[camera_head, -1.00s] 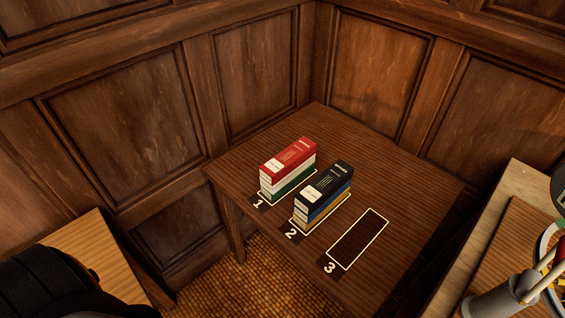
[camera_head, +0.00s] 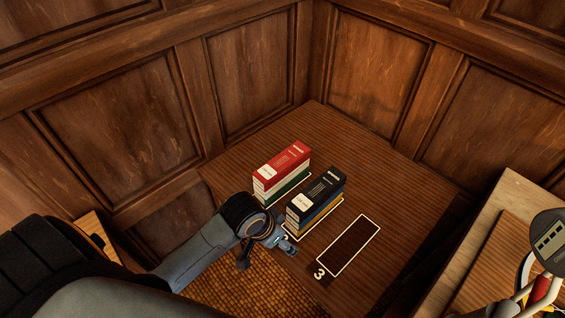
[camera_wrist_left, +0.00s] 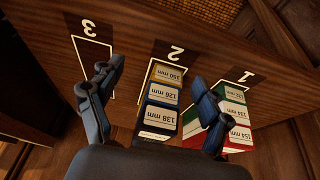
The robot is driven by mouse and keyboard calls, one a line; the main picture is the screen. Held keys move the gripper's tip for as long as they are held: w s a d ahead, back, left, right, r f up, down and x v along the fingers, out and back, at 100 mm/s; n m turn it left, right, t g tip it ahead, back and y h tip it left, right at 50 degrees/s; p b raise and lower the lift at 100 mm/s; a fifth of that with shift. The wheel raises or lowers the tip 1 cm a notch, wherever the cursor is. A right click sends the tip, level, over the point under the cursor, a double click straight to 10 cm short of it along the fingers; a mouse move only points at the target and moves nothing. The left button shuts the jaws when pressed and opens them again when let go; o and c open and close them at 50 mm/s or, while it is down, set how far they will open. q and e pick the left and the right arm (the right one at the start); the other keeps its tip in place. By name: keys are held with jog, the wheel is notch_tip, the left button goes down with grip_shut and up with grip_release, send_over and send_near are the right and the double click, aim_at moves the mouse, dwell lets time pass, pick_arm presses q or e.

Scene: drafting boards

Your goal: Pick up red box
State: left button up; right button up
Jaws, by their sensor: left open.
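The red box (camera_head: 283,158) lies on top of a stack at spot 1, above a white box (camera_head: 270,185) and a green box (camera_head: 290,190). In the left wrist view the red box (camera_wrist_left: 240,137) is at the right, partly behind a finger. My left gripper (camera_head: 288,245) is open and empty at the table's front edge, in front of the neighbouring stack at spot 2. In the wrist view its fingers (camera_wrist_left: 155,95) are spread to either side of that stack, seen from its end. My right gripper is not in view.
The stack at spot 2 has a black box (camera_head: 318,188) on top, with blue and yellow boxes below. The outlined spot 3 (camera_head: 348,245) is empty. Wood-panelled walls stand behind the table (camera_head: 400,185). Another wooden surface (camera_head: 490,230) with tools is at the right.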

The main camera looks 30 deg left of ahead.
pick_arm(q)
jog(key=w+a+r+m, duration=0.1)
jog(key=w+a+r, duration=0.2)
jog(key=w+r, duration=0.45)
jog(key=n, duration=0.1)
send_near(286, 158)
jog(key=x, duration=0.5)
jog(key=shift+s+p, duration=0.1)
jog(key=shift+p, duration=0.3)
jog(key=shift+p+x, duration=0.45)
jog(key=shift+x, duration=2.2)
jog(key=c, duration=1.3)
jog(key=shift+c, duration=0.7)
jog(key=shift+r, duration=0.15)
